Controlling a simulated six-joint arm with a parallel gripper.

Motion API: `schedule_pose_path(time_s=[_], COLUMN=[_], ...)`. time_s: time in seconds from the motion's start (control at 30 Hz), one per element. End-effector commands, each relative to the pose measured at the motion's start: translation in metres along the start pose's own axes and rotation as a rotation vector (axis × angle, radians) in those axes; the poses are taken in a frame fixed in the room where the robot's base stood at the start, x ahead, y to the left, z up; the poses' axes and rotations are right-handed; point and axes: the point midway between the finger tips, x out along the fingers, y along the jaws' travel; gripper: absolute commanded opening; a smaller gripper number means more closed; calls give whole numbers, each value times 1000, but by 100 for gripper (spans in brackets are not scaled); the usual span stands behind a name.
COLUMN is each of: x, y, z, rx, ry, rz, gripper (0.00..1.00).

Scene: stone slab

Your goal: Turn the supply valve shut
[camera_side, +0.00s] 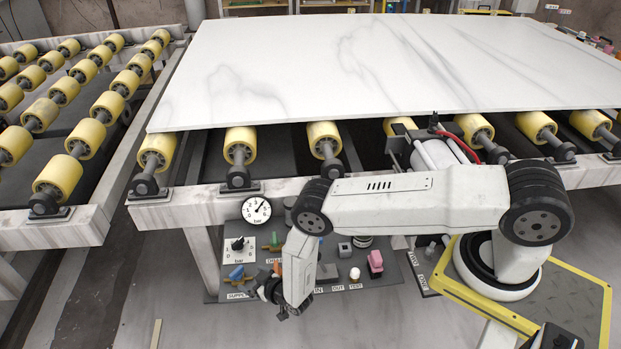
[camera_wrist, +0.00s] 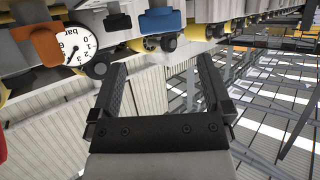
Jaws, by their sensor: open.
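The supply valve's blue handle (camera_side: 236,272) is on the dark control panel, just above the label SUPPLY, lying slanted. A blue handle (camera_wrist: 160,20), which looks like the same one, shows at the top of the wrist view, beyond the fingertips. My gripper (camera_side: 270,296) is low in front of the panel, to the right of and a little below the blue handle in the side view. My gripper (camera_wrist: 162,72) is open in the wrist view, with nothing between its fingers. The valve's body is not clearly visible.
A round gauge (camera_side: 256,210) and black knob (camera_side: 237,243) are above the blue handle. Orange (camera_side: 277,268) and green (camera_side: 272,243) handles are close by; a pink part (camera_side: 375,262) is farther right. The white slab (camera_side: 390,65) lies on rollers behind.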

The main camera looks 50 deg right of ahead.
Motion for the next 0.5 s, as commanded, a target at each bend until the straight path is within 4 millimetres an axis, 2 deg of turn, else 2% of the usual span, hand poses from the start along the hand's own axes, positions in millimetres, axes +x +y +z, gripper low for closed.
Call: schedule_pose_path(time_s=[0.2, 0.37, 0.5], x=[0, -1, -6], y=[0, 0, 0], z=[0, -1, -3], rx=[0, 0, 0], ry=[0, -6, -40], rz=[0, -1, -2], gripper=[100, 49, 5])
